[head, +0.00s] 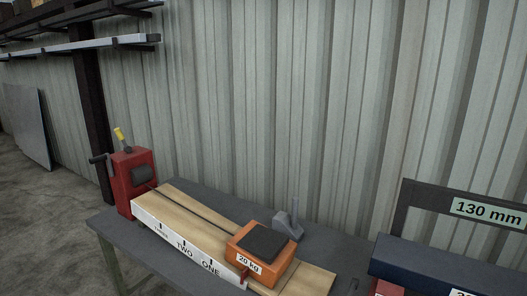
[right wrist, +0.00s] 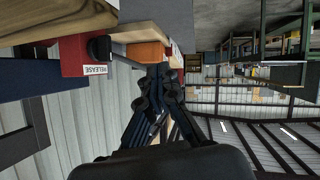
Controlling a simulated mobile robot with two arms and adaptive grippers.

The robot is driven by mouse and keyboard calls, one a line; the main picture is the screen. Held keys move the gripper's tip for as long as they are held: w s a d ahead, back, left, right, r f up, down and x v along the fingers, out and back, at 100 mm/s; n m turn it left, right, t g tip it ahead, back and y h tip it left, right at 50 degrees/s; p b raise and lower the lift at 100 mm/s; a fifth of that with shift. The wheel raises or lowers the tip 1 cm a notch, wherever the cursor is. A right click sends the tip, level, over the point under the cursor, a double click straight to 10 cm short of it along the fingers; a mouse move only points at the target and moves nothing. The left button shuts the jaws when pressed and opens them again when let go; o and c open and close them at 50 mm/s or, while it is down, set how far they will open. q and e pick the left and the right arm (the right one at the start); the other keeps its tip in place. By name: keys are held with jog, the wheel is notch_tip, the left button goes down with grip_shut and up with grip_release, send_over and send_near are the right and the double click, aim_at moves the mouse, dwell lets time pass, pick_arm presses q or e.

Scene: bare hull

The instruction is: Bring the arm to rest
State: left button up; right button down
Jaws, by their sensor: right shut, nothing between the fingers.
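My right gripper (right wrist: 160,75) shows in the right wrist view, its dark fingers shut together with nothing between them. Its fingertips appear in front of an orange block (right wrist: 145,52); I cannot tell whether they touch it. In the head view neither of my grippers shows. There an orange block marked 20 kg (head: 248,264), with a dark top, sits on a wooden track (head: 180,202) marked ONE and TWO. A red winch-like unit (head: 122,190) with a yellow-tipped lever stands at the track's left end. My left gripper is in neither view.
The track lies on a dark grey table (head: 113,232) against a corrugated wall. A grey bracket (head: 288,226) stands behind the block. A dark blue body (head: 430,262) and a frame with a 130 mm sign (head: 485,212) stand at right. A RELEASE label (right wrist: 95,70) shows near my right gripper.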

jog(key=a+m+t+h, duration=0.4)
jog(key=a+m+h, duration=0.3)
jog(key=a+h, duration=0.1)
jog(key=s+a+f+m+g, duration=0.1)
jog(key=s+a+g, duration=0.35)
jog(key=s, duration=0.55)
jog(key=s+a+f+m+g, duration=0.15)
jog(key=s+a+g, duration=0.3)
jog(key=s, duration=0.45)
notch_tip(320, 180, down, 26)
jog(key=s+g+b, duration=0.1)
jog(key=s+g, duration=0.1)
jog(key=s+d+f+g, duration=0.1)
jog(key=s+d+f, duration=0.2)
jog(key=s+f, duration=1.3)
jog(key=shift+s+d+f+h+b, duration=0.15)
jog(key=shift+d+f+h+b, duration=0.05)
jog(key=shift+f+h+b, duration=0.25)
